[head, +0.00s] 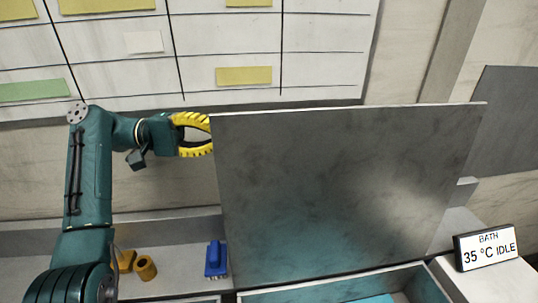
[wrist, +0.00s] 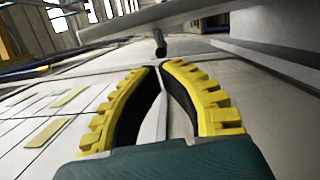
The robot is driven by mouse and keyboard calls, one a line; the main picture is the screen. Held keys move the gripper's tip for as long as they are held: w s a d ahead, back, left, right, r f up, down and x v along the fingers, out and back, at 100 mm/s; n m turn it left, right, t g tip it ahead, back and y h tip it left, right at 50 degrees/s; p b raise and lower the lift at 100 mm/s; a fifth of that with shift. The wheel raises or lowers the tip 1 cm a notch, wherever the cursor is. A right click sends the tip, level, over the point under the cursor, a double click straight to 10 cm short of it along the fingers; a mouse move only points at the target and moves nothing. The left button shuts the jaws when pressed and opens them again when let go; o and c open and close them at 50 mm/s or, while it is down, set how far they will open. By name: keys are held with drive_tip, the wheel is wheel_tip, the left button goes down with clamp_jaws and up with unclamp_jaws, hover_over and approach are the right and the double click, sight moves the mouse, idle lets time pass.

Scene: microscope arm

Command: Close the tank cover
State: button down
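The tank cover (head: 345,190) is a large dark grey panel. It stands raised, tilted up from the back of the open tank (head: 425,285), whose blue inside shows at the bottom edge. Contact with the cover cannot be told.
A bath display (head: 487,247) reading 35 °C IDLE stands right of the tank. A wall board (head: 215,50) with notes is behind my arm.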

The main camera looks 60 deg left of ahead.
sight(268, 135)
drive_tip(key=x, duration=1)
drive_tip(key=shift+w+r+b, duration=0.1)
drive_tip(key=shift+r+b, duration=0.15)
drive_tip(key=shift+b, duration=0.15)
drive_tip(key=shift+d, duration=0.15)
